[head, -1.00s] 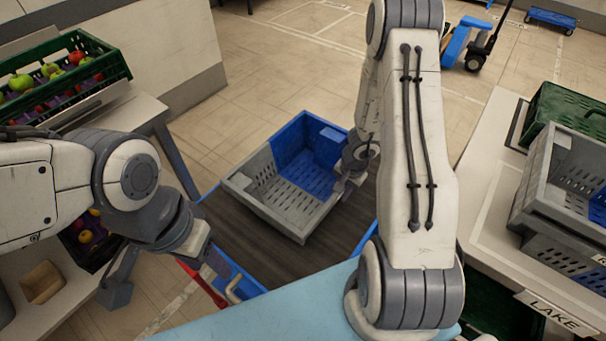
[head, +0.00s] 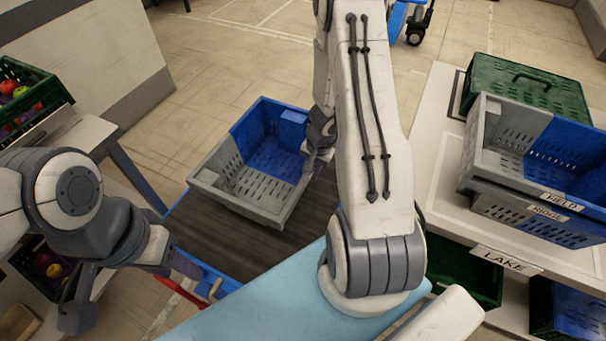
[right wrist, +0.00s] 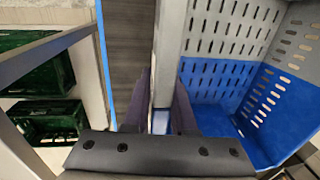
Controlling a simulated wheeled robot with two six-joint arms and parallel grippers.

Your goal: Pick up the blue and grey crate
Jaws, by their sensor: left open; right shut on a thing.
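My right gripper (head: 322,140) is at the crate's right wall, partly hidden by my forearm. In the right wrist view, my right gripper's fingers (right wrist: 165,95) are shut on the crate wall (right wrist: 235,35) between them. My left gripper (head: 120,290) is open and empty, left of the belt and apart from the crate.
A right-hand table (head: 440,150) holds stacked blue and grey crates (head: 510,160) labelled FIELD and RIDGE, and a closed green crate (head: 525,85). A green fruit crate (head: 40,110) stands at left. Open floor (head: 215,75) lies beyond the belt.

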